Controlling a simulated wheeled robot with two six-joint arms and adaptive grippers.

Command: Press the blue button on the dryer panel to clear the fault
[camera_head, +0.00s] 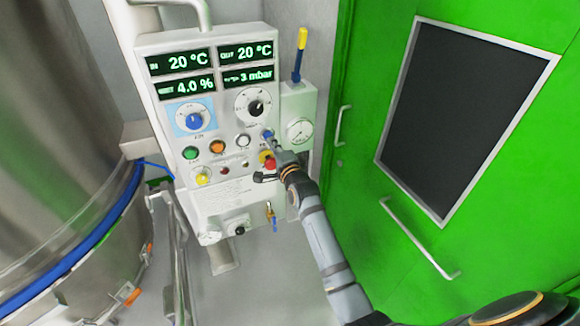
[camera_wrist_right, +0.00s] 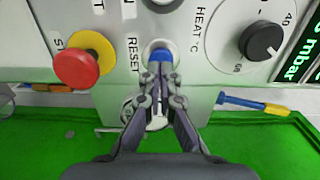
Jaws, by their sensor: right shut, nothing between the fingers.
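The dryer panel (camera_head: 222,110) is a white box with dials, buttons and green readouts. The blue button (camera_head: 267,134) is at the right of its button row; in the right wrist view the blue button (camera_wrist_right: 160,56) stands beside the word RESET. My right gripper (camera_head: 274,145) is shut and empty, its fingertips (camera_wrist_right: 158,70) right at the blue button and overlapping its lower edge in the wrist view. I cannot tell whether they touch it or whether it is pressed in. The fingers hide part of the button. My left gripper is not in view.
A red mushroom stop button (camera_wrist_right: 76,69) on a yellow base sits close beside the blue button. Green (camera_head: 191,153), orange (camera_head: 217,147) and white (camera_head: 243,141) buttons line the row. A steel vessel (camera_head: 60,150) stands left, a green door (camera_head: 400,190) right.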

